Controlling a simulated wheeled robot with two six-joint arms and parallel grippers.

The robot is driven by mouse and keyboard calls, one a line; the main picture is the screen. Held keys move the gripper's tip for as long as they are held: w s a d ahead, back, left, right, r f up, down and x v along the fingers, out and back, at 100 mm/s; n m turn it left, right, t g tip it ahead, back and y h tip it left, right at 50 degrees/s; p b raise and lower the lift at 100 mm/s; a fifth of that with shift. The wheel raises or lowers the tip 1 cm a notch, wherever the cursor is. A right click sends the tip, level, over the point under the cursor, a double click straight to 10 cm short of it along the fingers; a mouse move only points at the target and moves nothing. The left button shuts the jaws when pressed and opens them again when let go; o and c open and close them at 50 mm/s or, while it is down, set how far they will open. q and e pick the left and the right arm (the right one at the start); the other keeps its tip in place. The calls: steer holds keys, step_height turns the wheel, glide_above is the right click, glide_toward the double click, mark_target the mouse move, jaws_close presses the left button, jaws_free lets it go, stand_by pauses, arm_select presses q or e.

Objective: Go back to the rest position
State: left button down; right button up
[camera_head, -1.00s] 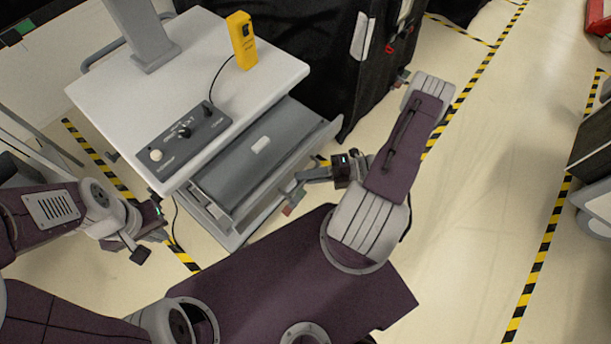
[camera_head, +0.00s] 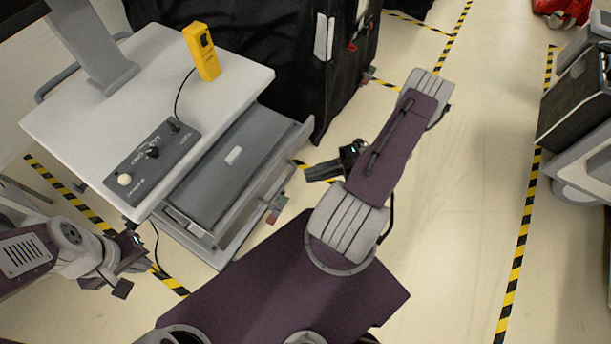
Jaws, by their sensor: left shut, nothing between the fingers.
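My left gripper (camera_head: 134,279) is at the lower left, beside the front left corner of the white cart (camera_head: 95,119). It is shut and empty, over the floor and apart from the cart. My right gripper (camera_head: 310,174) is right of the cart's open drawer (camera_head: 225,165), its fingers pointing left and clear of the drawer. Its fingers look like one dark block, so their opening cannot be made out. My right forearm hides part of the floor.
A grey control box (camera_head: 152,158) and a yellow handheld device (camera_head: 202,52) on a cable sit on the cart top. A black covered cart (camera_head: 262,50) stands behind. Another cart (camera_head: 575,120) is at the right edge. Floor between is clear, with striped tape (camera_head: 522,245).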

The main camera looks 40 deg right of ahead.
stand_by(0.4)
steer(key=a+r+m+g+h, duration=0.2)
steer(key=m+h, duration=0.3)
steer(key=m, duration=0.5)
steer(key=w+a+r+m+g+h, duration=0.1)
steer(key=a+r+m+h, duration=0.2)
steer(key=m, duration=0.7)
steer(key=w+a+r+m+g+h, duration=0.1)
steer(key=a+m+h, duration=0.4)
steer(key=m, duration=0.5)
steer(key=shift+w+a+r+m+g+h, duration=0.1)
steer(key=shift+a+r+m+g+h, duration=0.1)
steer(key=shift+r+g+h, duration=0.25)
steer(key=shift+w+a+r+m+g+h, duration=0.1)
steer(key=shift+a+r+m+g+h, duration=0.1)
steer(key=shift+r+g+h, duration=0.25)
steer(key=shift+w+r+n, duration=0.15)
steer(key=shift+r+n, duration=0.05)
steer(key=shift+n, duration=0.3)
steer(key=shift+w+a, duration=0.1)
steer(key=shift+w, duration=0.15)
steer(key=shift+s, duration=0.15)
